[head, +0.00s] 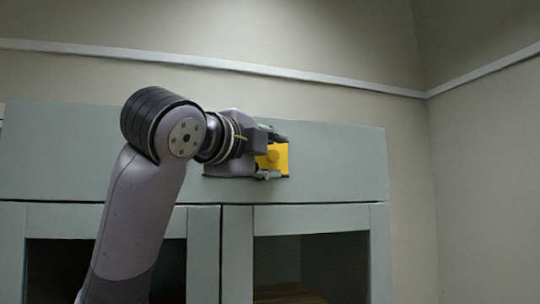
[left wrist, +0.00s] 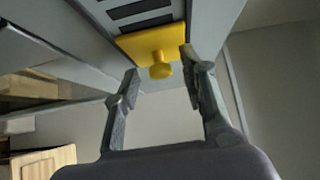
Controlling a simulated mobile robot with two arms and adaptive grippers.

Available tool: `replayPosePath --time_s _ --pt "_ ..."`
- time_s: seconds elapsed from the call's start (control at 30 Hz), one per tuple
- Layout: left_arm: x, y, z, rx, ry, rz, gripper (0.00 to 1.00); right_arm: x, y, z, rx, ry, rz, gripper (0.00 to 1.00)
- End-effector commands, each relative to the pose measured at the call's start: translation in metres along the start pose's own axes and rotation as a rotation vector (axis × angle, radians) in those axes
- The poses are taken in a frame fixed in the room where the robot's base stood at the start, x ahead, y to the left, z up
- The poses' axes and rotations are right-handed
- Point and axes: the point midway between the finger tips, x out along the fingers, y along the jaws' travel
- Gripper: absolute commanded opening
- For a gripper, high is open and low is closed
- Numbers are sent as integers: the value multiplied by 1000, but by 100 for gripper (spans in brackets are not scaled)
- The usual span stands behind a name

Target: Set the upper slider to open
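A yellow slider plate with a round knob (head: 273,156) sits on the grey front panel of the cabinet, just to the right of my left gripper (head: 270,155). In the left wrist view the yellow slider (left wrist: 160,69) has its knob pointing out between the open fingers of my left gripper (left wrist: 160,88). The fingers stand apart on both sides of the knob, and I cannot tell whether either touches the plate. Dark slots show in the panel beside the yellow plate in the wrist view. My right gripper is in neither view.
The grey cabinet (head: 345,160) has framed openings below the panel, with dark interiors and a wooden surface (head: 290,294) inside the right one. A wall with a pale rail (head: 330,81) stands behind. Free room lies right of the cabinet.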

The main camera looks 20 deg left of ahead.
Motion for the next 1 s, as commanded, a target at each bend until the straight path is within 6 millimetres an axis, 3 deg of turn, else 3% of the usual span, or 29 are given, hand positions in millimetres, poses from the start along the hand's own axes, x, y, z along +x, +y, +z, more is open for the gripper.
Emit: replayPosePath --time_s 0.17,0.6,0.8,1.0 --pt "-12 -1 0 0 0 -3 39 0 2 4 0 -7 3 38" --pt "-99 -1 1 0 0 -4 39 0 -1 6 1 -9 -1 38" --pt "-117 0 0 0 1 -1 39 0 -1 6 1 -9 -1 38" --pt "-120 1 1 0 1 1 39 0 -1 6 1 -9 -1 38"
